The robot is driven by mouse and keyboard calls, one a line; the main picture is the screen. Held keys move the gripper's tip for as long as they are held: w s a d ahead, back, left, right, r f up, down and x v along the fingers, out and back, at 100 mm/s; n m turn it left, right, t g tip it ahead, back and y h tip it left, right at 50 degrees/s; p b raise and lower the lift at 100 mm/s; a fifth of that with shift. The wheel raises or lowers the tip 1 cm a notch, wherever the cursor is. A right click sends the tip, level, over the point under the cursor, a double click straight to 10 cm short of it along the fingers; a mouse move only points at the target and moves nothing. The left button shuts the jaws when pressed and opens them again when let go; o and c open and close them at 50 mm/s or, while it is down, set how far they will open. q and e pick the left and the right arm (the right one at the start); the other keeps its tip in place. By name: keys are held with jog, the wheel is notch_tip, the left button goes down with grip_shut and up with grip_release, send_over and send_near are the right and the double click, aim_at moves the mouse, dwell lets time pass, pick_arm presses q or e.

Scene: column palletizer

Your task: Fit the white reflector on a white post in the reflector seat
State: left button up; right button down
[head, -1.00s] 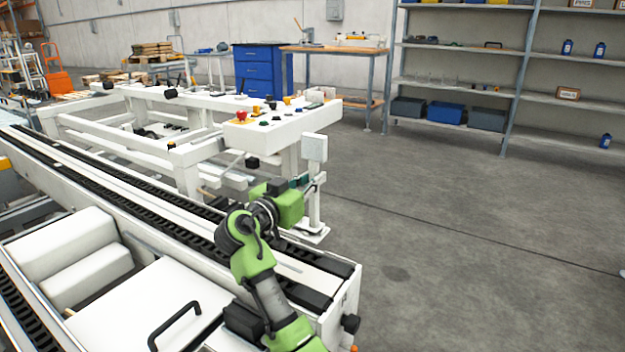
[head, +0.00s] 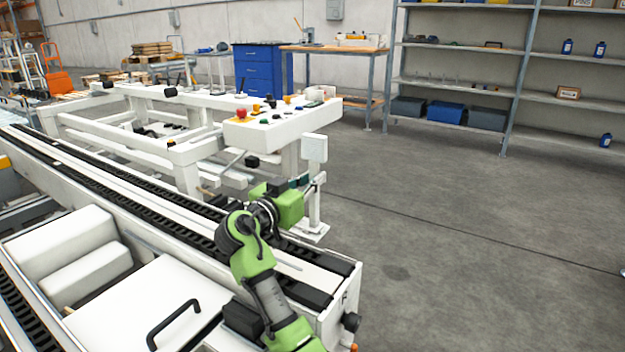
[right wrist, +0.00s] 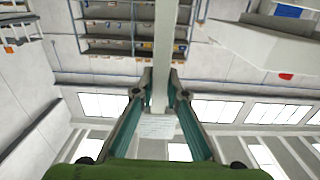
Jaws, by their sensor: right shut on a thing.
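The white reflector (head: 314,148) is a square white head at the top of a slim white post (head: 314,212), which looks upright beside the end of the conveyor. My right gripper (head: 317,181) is shut on the post, below the reflector. In the right wrist view the two fingers (right wrist: 159,85) close on the white post (right wrist: 166,35) from both sides. A white plate (head: 308,232) shows at the foot of the post. I cannot tell whether it is the reflector seat, or whether the post touches it. My left gripper is not in view.
A long conveyor (head: 110,170) with black chain tracks runs to the left. A white panel with coloured buttons (head: 268,124) stands behind the post. Shelves (head: 470,90), a blue drawer cabinet (head: 258,70) and a workbench (head: 340,50) are behind. The floor at right is clear.

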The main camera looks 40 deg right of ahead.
jog(key=shift+f+b, duration=0.3)
jog(key=shift+f, duration=0.1)
dwell(0.5)
jog(key=c, duration=1.9)
grip_release()
jog(key=v, duration=1.2)
jog(key=shift+r, duration=0.1)
